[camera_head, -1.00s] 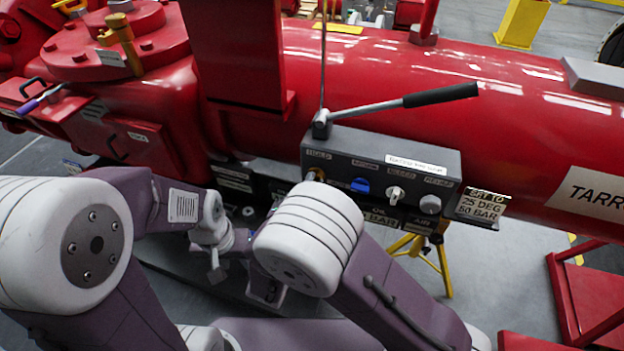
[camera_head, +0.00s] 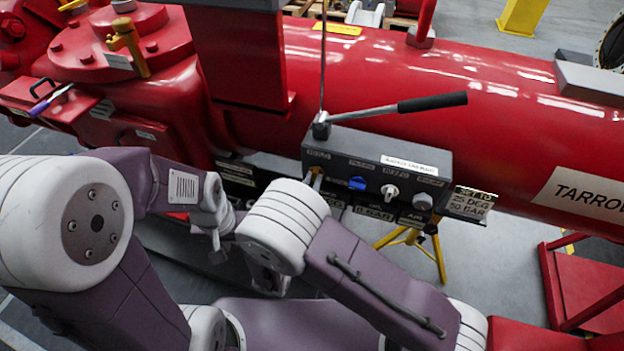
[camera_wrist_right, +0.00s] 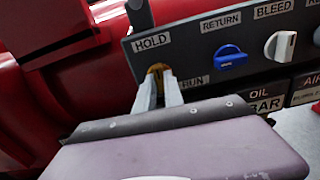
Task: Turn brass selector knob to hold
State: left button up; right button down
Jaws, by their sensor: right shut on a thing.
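The brass selector knob (camera_wrist_right: 157,68) sits at the left end of the grey control panel (camera_head: 436,160), between the HOLD label (camera_wrist_right: 152,40) above and the RUN label (camera_wrist_right: 194,85) at its lower right. My right gripper (camera_wrist_right: 158,84) is shut on the knob, with one finger on each side; its fingertips also show at the panel's left end in the head view (camera_head: 316,178). The fingers hide most of the knob, so I cannot tell where it points. My left gripper (camera_head: 215,238) hangs left of the panel, away from it; its fingers are too unclear to judge.
A blue knob (camera_wrist_right: 230,56), a white knob (camera_wrist_right: 281,42) and a grey knob (camera_head: 423,201) sit right of the brass knob. A black-handled lever (camera_head: 432,102) extends above the panel. The red pipe (camera_head: 500,110) runs behind. A yellow stand (camera_head: 432,255) is below.

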jog(key=shift+f, duration=0.1)
dwell(0.4)
jog(key=c, duration=1.4)
grip_release()
jog(key=shift+c, duration=0.2)
